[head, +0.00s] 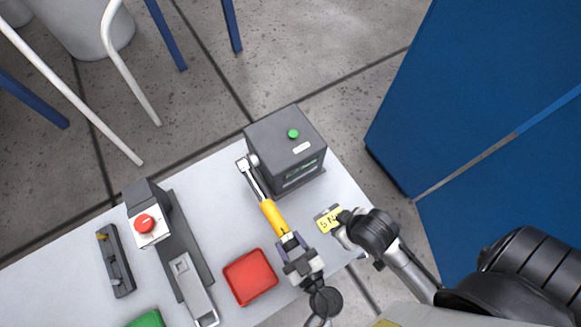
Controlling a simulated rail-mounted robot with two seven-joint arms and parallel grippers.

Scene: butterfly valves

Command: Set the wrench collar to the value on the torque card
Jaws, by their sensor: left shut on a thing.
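The torque wrench has a silver head and shaft, a yellow handle (273,217) and a dark collar end (288,242). Its head is beside the left face of the dark grey box. My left gripper (296,258) is shut on the collar end of the wrench, and its fingers partly hide it. The yellow torque card (327,219) carries black characters that look like a 5 first; the rest is too small to read surely. My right gripper (344,226) is at the card's right edge; I cannot tell whether its fingers grip the card.
The dark grey box (284,141) has a green button and a small screen. Left stand a red-button unit (147,224), a grey rail fixture (188,265) and a dark tool (116,262). Blue cabinets (480,90) stand right.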

